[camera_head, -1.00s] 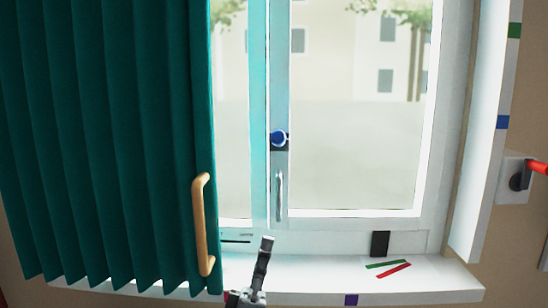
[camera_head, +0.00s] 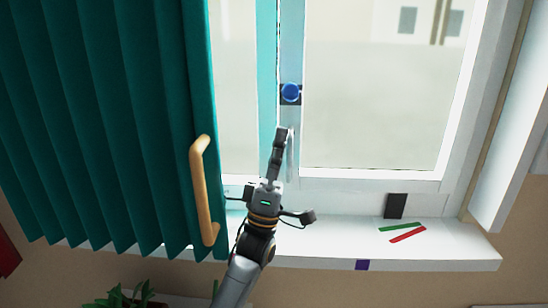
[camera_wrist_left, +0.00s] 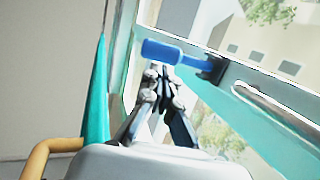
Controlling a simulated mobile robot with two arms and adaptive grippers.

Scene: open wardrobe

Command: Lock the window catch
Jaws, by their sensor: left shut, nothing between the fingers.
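The blue window catch (camera_head: 291,92) sits on a dark plate on the window's upright frame; its round end faces me in the head view. In the left wrist view the blue catch (camera_wrist_left: 176,53) shows as a knob on a stem reaching out from its dark plate. My left gripper (camera_head: 281,133) is shut and empty, pointing up just below the catch. In the left wrist view its fingertips (camera_wrist_left: 158,72) appear close under the knob; I cannot tell whether they touch it. The metal window handle (camera_head: 291,155) is partly hidden behind my gripper. My right gripper is not in view.
A teal curtain (camera_head: 110,120) with a wooden handle (camera_head: 204,190) hangs close on the left. The white sill (camera_head: 340,235) holds a green strip (camera_head: 400,227) and a red strip (camera_head: 408,235). A plant (camera_head: 125,298) stands below left.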

